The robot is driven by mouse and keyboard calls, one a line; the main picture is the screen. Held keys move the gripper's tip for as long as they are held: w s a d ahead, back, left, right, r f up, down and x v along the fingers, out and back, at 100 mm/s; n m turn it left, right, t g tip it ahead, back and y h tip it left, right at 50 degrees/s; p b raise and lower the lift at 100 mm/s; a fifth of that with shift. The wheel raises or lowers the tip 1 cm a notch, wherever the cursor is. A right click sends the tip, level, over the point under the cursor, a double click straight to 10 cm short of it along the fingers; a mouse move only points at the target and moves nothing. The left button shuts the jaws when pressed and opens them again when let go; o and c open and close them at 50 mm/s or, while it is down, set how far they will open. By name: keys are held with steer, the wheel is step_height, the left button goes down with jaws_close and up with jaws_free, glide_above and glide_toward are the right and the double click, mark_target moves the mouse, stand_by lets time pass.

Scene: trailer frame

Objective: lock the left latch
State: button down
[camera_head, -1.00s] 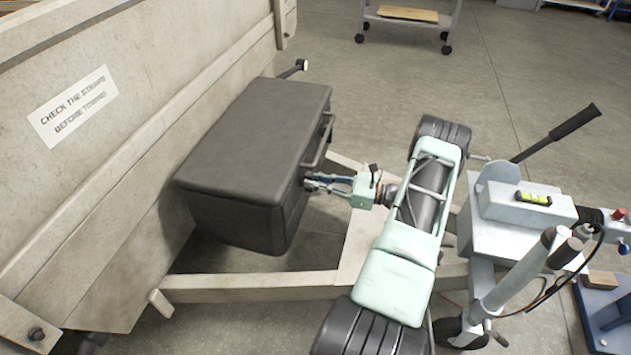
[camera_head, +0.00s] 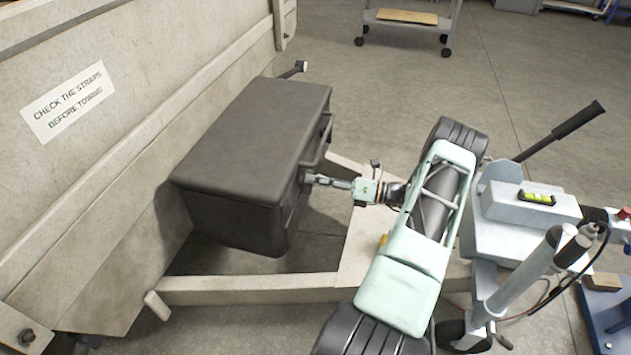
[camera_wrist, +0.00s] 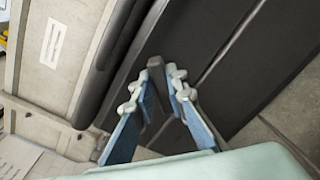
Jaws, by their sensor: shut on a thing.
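The dark grey toolbox (camera_head: 245,145) sits on the trailer frame against the trailer's front panel, with its lid down. My gripper (camera_head: 310,179) is at the front face of the box, below the lid edge and near the left end of the long handle (camera_head: 322,143). In the wrist view, the fingers of my gripper (camera_wrist: 166,82) close around a small dark upright tab, the left latch (camera_wrist: 155,72), which stands out from the box front (camera_wrist: 200,55). In the head view the latch is hidden behind the fingers.
The pale trailer panel (camera_head: 130,130) rises behind the box. A frame beam (camera_head: 245,290) runs below it. The coupling and jack (camera_head: 525,260) stand to the right of my arm. A wheeled cart (camera_head: 408,20) stands far back on open floor.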

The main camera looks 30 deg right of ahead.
steer(key=shift+d+f+m, duration=0.1)
steer(key=shift+f+m, duration=0.05)
steer(key=shift+m, duration=1.4)
steer(key=shift+f+m, duration=0.15)
steer(key=shift+m, duration=1.35)
steer(key=shift+d+f+m, duration=0.1)
steer(key=shift+f+m, duration=0.05)
steer(key=shift+m, duration=1.4)
steer(key=c, duration=1.9)
jaws_free()
steer(key=shift+c, duration=0.2)
steer(key=v, duration=1.2)
